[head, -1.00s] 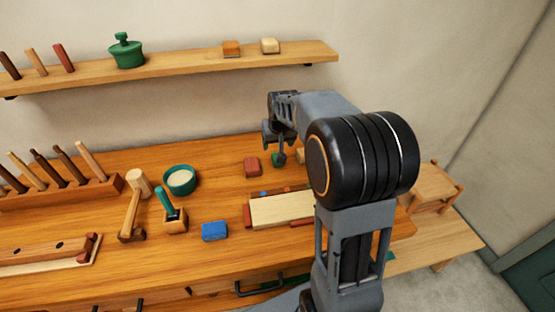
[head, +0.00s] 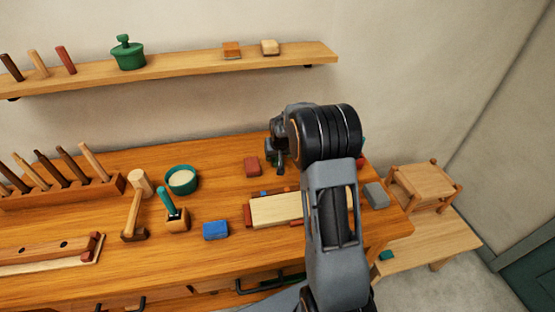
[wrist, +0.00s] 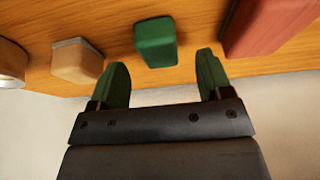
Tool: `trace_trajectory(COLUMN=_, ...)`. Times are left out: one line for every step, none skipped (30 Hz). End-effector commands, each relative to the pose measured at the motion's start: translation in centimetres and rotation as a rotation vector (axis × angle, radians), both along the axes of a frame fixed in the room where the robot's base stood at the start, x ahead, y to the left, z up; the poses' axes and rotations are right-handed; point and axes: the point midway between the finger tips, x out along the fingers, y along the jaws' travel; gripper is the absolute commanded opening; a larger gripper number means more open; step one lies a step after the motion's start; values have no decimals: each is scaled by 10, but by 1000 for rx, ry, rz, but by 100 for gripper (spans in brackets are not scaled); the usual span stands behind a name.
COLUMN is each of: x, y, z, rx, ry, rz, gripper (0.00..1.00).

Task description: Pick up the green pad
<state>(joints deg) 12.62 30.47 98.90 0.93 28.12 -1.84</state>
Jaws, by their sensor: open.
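The green pad (wrist: 155,42) is a small rounded block on the wooden bench top in the wrist view. My gripper (wrist: 160,70) is open, its two dark green fingers spread wide. The pad lies beyond the fingertips, roughly in line with the gap between them, and nothing is held. In the head view my gripper (head: 277,160) is low over the back of the bench, right of a red block (head: 252,166). There my gripper and arm hide most or all of the green pad.
In the wrist view a red block (wrist: 263,27) lies right of the pad and a cream block (wrist: 77,61) left. In the head view a pale board (head: 275,209), blue block (head: 215,230), teal bowl (head: 182,180) and grey block (head: 377,195) are on the bench. A shelf (head: 180,73) hangs above.

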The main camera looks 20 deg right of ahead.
Motion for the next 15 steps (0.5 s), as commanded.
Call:
trace_trajectory(x=2, y=-2, z=-6, rx=1, ry=4, rz=-1, gripper=72)
trace_trajectory(x=3, y=-2, z=-10, rx=1, ry=4, rz=0, gripper=72)
trace_trajectory(x=5, y=-2, z=-14, rx=1, ry=3, rz=0, gripper=72)
trace_trajectory(x=7, y=-3, z=-17, rx=0, ry=2, rz=1, gripper=72)
trace_trajectory(x=8, y=-3, z=-20, rx=0, ry=2, rz=1, gripper=72)
trace_trajectory(x=9, y=-3, z=-22, rx=0, ry=2, rz=1, gripper=72)
trace_trajectory(x=9, y=-3, z=-24, rx=0, ry=1, rz=1, gripper=72)
trace_trajectory(x=10, y=-3, z=-25, rx=0, ry=0, rz=1, gripper=72)
trace_trajectory(x=10, y=-3, z=-26, rx=0, ry=0, rz=1, gripper=72)
trace_trajectory(x=10, y=-3, z=-26, rx=0, ry=0, rz=1, gripper=72)
trace_trajectory(x=11, y=-3, z=-27, rx=0, ry=0, rz=1, gripper=72)
trace_trajectory(x=11, y=-3, z=-27, rx=0, ry=0, rz=1, gripper=72)
trace_trajectory(x=11, y=-3, z=-27, rx=0, ry=0, rz=1, gripper=72)
trace_trajectory(x=11, y=-3, z=-27, rx=0, ry=0, rz=1, gripper=72)
trace_trajectory(x=11, y=-3, z=-27, rx=0, ry=0, rz=1, gripper=72)
